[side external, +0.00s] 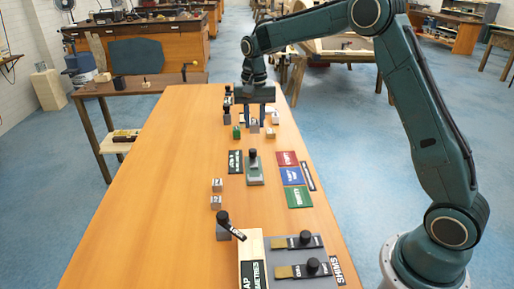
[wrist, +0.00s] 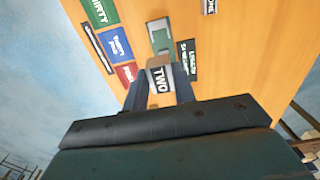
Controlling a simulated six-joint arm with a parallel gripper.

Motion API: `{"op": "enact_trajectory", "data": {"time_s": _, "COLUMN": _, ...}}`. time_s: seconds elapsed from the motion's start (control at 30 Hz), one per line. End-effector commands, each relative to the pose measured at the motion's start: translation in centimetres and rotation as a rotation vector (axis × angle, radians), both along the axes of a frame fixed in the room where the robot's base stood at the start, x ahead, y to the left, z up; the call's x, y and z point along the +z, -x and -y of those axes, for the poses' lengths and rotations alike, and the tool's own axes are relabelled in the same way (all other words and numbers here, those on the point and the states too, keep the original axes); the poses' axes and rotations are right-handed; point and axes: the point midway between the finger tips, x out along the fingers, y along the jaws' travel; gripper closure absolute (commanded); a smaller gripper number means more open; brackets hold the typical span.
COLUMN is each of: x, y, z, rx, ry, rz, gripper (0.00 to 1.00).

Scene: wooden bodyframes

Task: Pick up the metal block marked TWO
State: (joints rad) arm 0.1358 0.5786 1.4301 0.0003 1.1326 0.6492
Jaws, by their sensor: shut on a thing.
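The metal block marked TWO (wrist: 161,80) sits between my two fingers in the wrist view, its black label facing the camera. My gripper (wrist: 160,88) is shut on it. In the side external view my gripper (side external: 255,121) is at the far part of the long wooden table, fingers pointing down. The block (side external: 255,128) shows there as a small grey shape between the fingertips. I cannot tell whether it touches the tabletop.
Small blocks stand close around my gripper, including a green one (side external: 237,132) and a light one (side external: 270,132). A green fixture (side external: 254,173) stands nearer, beside red (side external: 287,158), blue (side external: 291,176) and green (side external: 298,197) mats. The table's left side (side external: 150,180) is clear.

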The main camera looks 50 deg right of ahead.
Motion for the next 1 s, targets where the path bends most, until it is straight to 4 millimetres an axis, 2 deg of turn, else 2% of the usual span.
{"op": "enact_trajectory", "data": {"time_s": 0.1, "x": 1.4, "y": -0.1, "z": 0.0, "rx": 0.0, "ry": 0.0, "rz": 0.001, "gripper": 1.0}}
{"op": "enact_trajectory", "data": {"time_s": 0.3, "x": 2.5, "y": 0.0, "z": 0.0, "rx": 0.0, "ry": -0.001, "rz": 0.001, "gripper": 1.0}}
{"op": "enact_trajectory", "data": {"time_s": 1.0, "x": 2.6, "y": 0.0, "z": 0.5, "rx": -0.001, "ry": 0.0, "rz": 0.0, "gripper": 1.0}}
